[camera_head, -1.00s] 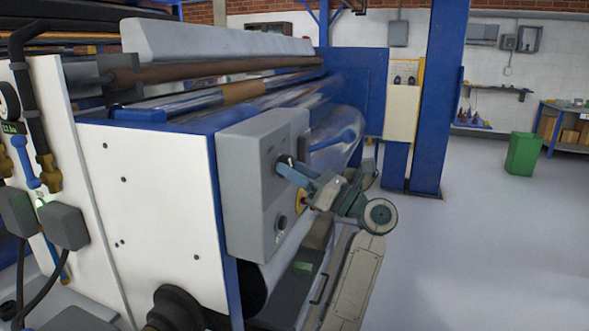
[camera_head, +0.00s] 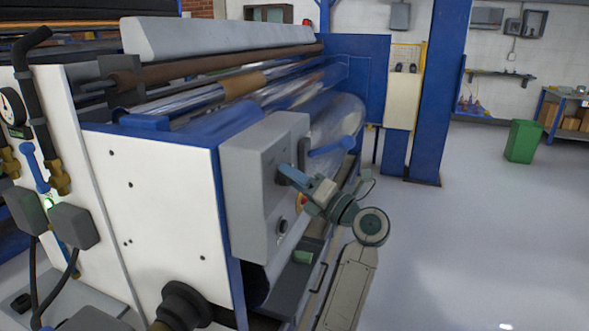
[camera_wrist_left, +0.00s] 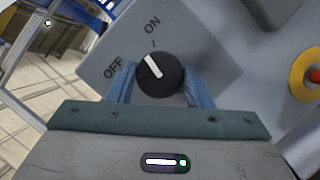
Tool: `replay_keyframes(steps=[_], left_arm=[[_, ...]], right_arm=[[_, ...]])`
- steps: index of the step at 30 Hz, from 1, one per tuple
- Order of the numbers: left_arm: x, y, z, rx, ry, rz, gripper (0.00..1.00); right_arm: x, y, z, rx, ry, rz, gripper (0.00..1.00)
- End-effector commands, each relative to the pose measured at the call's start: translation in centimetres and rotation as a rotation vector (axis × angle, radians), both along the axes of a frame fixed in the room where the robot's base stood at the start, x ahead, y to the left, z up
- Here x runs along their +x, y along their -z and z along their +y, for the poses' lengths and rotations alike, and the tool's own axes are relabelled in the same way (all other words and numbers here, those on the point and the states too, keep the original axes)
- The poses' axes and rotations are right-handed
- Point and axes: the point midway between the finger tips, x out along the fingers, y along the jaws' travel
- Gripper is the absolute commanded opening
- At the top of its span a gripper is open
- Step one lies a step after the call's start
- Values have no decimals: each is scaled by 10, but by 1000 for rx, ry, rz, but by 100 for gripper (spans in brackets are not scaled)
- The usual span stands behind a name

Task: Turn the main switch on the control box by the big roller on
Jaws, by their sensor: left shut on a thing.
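The grey control box (camera_head: 262,190) is on the end of the machine by the big shiny roller (camera_head: 345,115). Its main switch, a round black knob (camera_wrist_left: 158,78) with a white pointer line, shows in the left wrist view. The pointer leans up and left, between the OFF and ON labels, nearer the ON mark. My left gripper (camera_head: 285,176) is at the box face; its blue fingers (camera_wrist_left: 163,92) are shut on the knob from both sides. In the head view the gripper hides the knob. My right gripper is not in view.
A red button on a yellow ring (camera_wrist_left: 312,75) is on the same box, right of the knob. A dark round control (camera_head: 280,223) is lower on the box. Open floor (camera_head: 460,240) lies to the right.

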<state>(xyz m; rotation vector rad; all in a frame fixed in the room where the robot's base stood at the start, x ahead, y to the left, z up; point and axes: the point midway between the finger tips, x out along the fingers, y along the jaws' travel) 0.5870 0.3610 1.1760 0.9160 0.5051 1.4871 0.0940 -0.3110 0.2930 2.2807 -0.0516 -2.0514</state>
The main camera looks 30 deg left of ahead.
Motion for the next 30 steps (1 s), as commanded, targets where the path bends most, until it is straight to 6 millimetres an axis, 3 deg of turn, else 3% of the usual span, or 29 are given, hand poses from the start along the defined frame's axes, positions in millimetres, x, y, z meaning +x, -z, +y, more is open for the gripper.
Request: replay_keyframes(steps=[3, 12, 21, 30], left_arm=[[0, -7, 0, -22, 1, 93, 23], [-1, -6, 0, -71, 0, 293, 23], [-1, -4, 0, -93, 1, 389, 23], [-1, -2, 0, -98, 1, 408, 23]], right_arm=[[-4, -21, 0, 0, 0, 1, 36], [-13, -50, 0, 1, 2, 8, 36], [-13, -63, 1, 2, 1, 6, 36], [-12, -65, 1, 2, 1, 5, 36]])
